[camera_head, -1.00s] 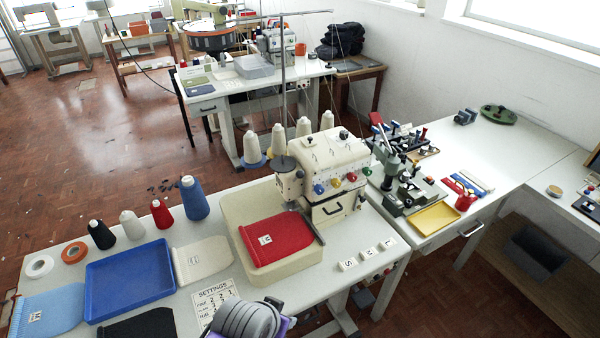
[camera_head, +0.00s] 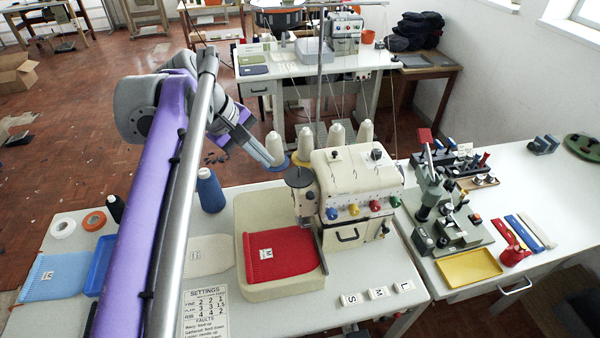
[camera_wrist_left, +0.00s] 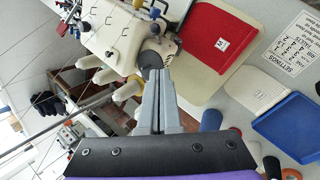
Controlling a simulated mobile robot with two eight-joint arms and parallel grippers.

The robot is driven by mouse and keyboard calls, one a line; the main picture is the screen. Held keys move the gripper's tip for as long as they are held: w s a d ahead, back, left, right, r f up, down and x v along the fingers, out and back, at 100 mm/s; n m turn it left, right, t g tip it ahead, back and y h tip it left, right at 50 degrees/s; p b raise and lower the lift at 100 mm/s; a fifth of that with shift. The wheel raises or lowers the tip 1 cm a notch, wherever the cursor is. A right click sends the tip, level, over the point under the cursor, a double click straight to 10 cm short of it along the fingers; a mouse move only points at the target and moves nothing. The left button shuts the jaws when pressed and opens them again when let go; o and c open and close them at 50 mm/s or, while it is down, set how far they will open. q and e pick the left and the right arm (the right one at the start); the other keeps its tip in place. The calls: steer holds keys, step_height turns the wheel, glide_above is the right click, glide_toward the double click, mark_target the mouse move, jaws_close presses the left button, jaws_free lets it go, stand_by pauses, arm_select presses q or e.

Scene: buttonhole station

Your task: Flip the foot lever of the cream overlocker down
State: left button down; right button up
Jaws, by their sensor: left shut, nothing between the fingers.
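The cream overlocker (camera_head: 350,180) stands on the white table with a row of coloured dials on its front. It also shows in the wrist view (camera_wrist_left: 115,35), turned on its side. I cannot clearly pick out its foot lever in either view. A red knitted panel (camera_head: 280,252) lies on the cream tray (camera_head: 282,292) at the machine's left side. My left gripper (camera_head: 271,161) is shut and empty, behind and left of the machine near the thread cones. In the wrist view its fingers (camera_wrist_left: 156,74) point toward the machine's grey round part. My right gripper is not in view.
Thread cones (camera_head: 336,134) and a thin upright pole (camera_head: 319,80) stand behind the machine. A blue spool (camera_head: 210,190) stands left of the tray. A green press (camera_head: 440,215) and a yellow tray (camera_head: 468,267) are on the right table.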

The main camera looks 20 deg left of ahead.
arm_select(q)
steer(key=shift+a+r, duration=0.45)
steer(key=shift+s, duration=0.1)
glide_toward(309, 196)
steer(key=w+a+f, duration=0.3)
steer(key=w+f, duration=0.1)
steer(key=shift+s+d+f, duration=0.1)
steer(key=shift+d+f, duration=0.3)
steer(key=shift+d, duration=0.45)
steer(key=shift+d+f, duration=0.45)
steer(key=shift+d, duration=0.35)
